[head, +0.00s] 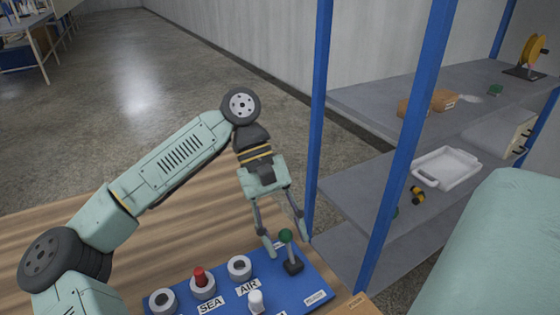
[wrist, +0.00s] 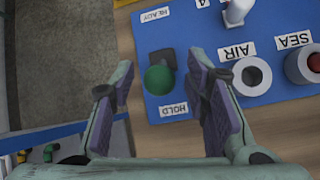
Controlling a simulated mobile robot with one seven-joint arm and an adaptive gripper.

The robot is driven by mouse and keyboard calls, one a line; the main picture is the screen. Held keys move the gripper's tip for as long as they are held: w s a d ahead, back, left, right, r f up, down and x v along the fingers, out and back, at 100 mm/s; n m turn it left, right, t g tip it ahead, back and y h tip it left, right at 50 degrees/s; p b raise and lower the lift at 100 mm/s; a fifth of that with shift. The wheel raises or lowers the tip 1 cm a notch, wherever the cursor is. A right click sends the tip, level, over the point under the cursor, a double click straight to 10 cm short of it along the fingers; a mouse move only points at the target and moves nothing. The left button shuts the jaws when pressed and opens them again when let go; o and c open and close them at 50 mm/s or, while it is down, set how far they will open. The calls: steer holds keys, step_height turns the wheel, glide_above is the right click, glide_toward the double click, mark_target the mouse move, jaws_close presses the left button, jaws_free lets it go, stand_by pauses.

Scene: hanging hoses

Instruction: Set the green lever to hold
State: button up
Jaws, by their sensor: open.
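The green lever (head: 286,236) stands on a blue panel (head: 190,307), its round green knob on a dark stem and base. In the wrist view the green knob (wrist: 159,79) shows between the dark base and the HOLD label (wrist: 173,110); the READY label (wrist: 155,15) is on the base's other side. My gripper (head: 287,243) is open, pointing down, with a finger on each side of the knob. In the wrist view both fingers of my gripper (wrist: 161,70) stand apart from the knob with gaps. The stem is mostly hidden under the knob there.
The panel also carries a red knob (head: 200,277) in a grey ring by SEA, grey rings including one by AIR (head: 239,267), and a white lever (head: 256,301). A wooden table (head: 60,245) lies underneath. A blue-post shelf (head: 410,150) stands close on the right.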

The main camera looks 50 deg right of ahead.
steer(key=v, duration=1.1)
steer(key=shift+w+r, duration=0.25)
steer(key=shift+r, duration=0.05)
steer(key=shift+r, duration=0.1)
